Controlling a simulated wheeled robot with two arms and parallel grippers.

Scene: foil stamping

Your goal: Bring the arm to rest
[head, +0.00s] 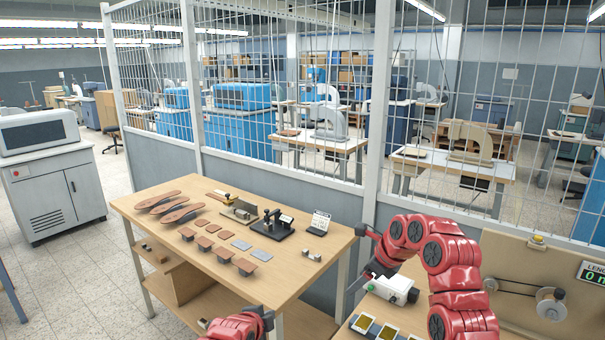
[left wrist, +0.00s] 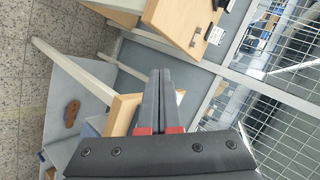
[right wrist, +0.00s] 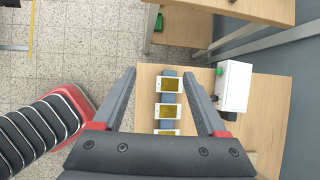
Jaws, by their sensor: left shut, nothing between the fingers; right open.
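My right gripper (head: 362,258) is at the end of the red arm coming in from the right. In the right wrist view it (right wrist: 175,75) is open and empty, its fingers apart above a wooden worktop (right wrist: 260,135) with gold-and-white cards (right wrist: 168,85) in a row. My left gripper (head: 268,318) shows at the bottom edge of the head view, in front of the wooden table, with most of its arm out of frame. In the left wrist view its fingers (left wrist: 159,78) are pressed together with nothing between them.
The wooden table (head: 295,270) carries leather pieces (head: 172,205), small brown and grey blocks, and a black hand press (head: 272,225). A white device (head: 390,288) stands on the right worktop near my right gripper. A wire fence (head: 280,100) runs behind the table.

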